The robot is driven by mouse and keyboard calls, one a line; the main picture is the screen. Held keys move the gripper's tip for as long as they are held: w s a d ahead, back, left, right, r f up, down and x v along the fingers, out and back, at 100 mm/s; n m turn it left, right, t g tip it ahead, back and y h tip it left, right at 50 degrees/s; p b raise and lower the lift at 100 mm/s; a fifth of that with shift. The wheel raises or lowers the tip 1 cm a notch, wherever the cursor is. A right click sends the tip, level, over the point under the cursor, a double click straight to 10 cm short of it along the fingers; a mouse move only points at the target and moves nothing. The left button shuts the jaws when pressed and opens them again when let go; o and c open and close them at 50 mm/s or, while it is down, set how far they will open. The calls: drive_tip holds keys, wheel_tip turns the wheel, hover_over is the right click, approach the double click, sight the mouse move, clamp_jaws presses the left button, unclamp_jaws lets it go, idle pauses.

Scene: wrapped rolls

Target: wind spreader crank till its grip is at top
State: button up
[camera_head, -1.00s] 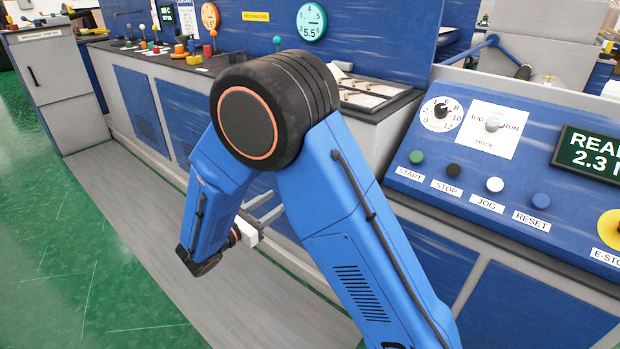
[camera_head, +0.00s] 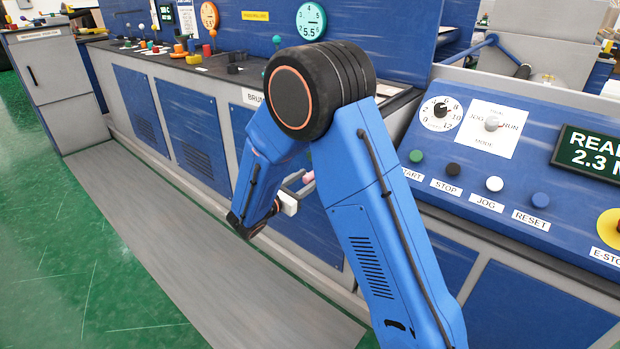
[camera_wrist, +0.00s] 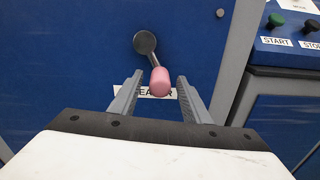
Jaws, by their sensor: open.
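The spreader crank shows in the wrist view as a dark round hub (camera_wrist: 145,42) on a blue panel, with a short arm running down and slightly right to a pink grip (camera_wrist: 160,82). The grip is at the low side of the hub. My gripper (camera_wrist: 159,95) is open, one finger to each side of the pink grip in the picture; I cannot tell how far short of it the fingers are. A label behind the grip is partly hidden. In the head view my gripper (camera_head: 297,190) is beside the blue panel front, with a bit of the pink grip (camera_head: 308,177) by it.
A control console with a green START button (camera_head: 416,156), a mode switch and a display stands at the right. A bench with several coloured knobs (camera_head: 194,59) runs along the back left. A grey floor strip (camera_head: 200,240) lies clear in front of the panels.

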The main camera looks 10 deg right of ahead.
drive_tip(key=shift+x, duration=0.95)
clamp_jaws()
drive_tip(key=shift+s+d, duration=0.1)
